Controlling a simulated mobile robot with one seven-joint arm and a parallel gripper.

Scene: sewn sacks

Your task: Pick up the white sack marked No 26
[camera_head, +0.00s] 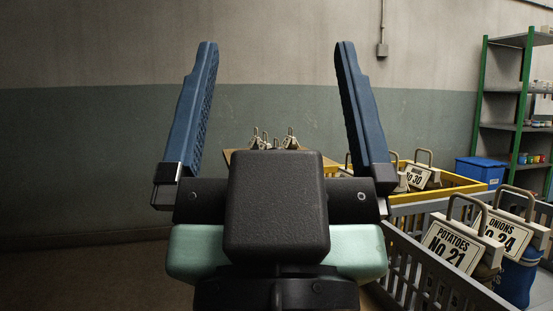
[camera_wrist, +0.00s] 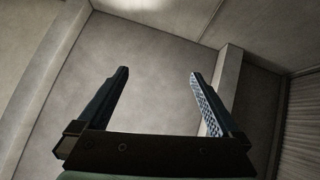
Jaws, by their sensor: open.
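My gripper (camera_head: 275,110) is raised in the middle of the head view, its two blue fingers wide apart with nothing between them. It also shows open and empty in the wrist view (camera_wrist: 160,95), against bare wall and ceiling. I cannot make out a white sack marked No 26 in either view. Several small handled tops (camera_head: 289,140) show on a wooden table (camera_head: 229,155) behind my gripper; their marks are too small to read, and my gripper hides most of the table.
A grey crate (camera_head: 424,283) at the right holds sacks tagged Potatoes No 21 (camera_head: 452,247) and Onions No 24 (camera_head: 499,236). Behind it, a yellow crate (camera_head: 458,183) holds a sack tagged No 30 (camera_head: 415,177). A blue bin (camera_head: 481,170) and green shelving (camera_head: 520,100) stand farther back.

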